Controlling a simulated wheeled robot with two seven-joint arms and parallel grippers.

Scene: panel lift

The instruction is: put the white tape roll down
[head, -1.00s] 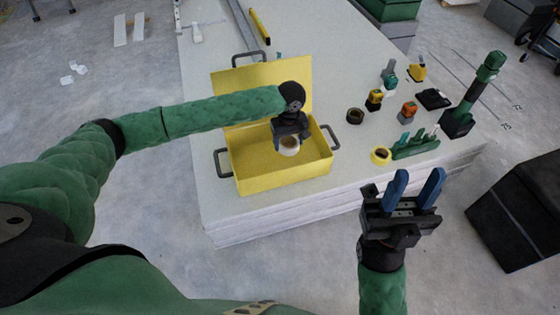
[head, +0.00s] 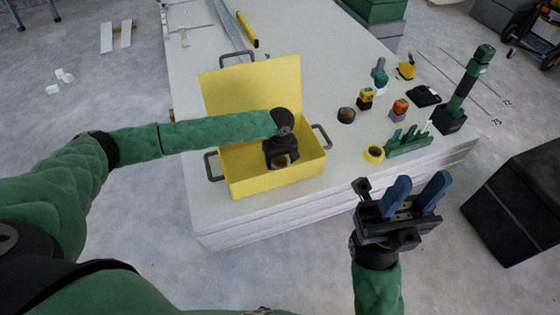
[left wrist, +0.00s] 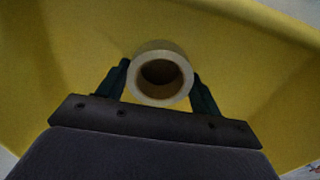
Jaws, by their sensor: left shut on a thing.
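The white tape roll (left wrist: 161,74) is held between the two fingers of my left gripper (left wrist: 160,85) in the left wrist view, with its round opening facing the camera. In the head view my left gripper (head: 281,160) is down inside the open yellow toolbox (head: 246,182), and only a small part of the roll shows below it. Yellow toolbox walls fill the left wrist view behind the roll. I cannot tell whether the roll touches the toolbox floor. My right gripper (head: 415,198) is open and empty, in front of the panel stack's near right corner.
The toolbox stands on a stack of pale panels (head: 330,203). To its right are a yellow tape roll (head: 374,153), a dark roll (head: 346,115), a green rack (head: 408,140) and several small tools. A black box (head: 515,205) stands on the floor at right.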

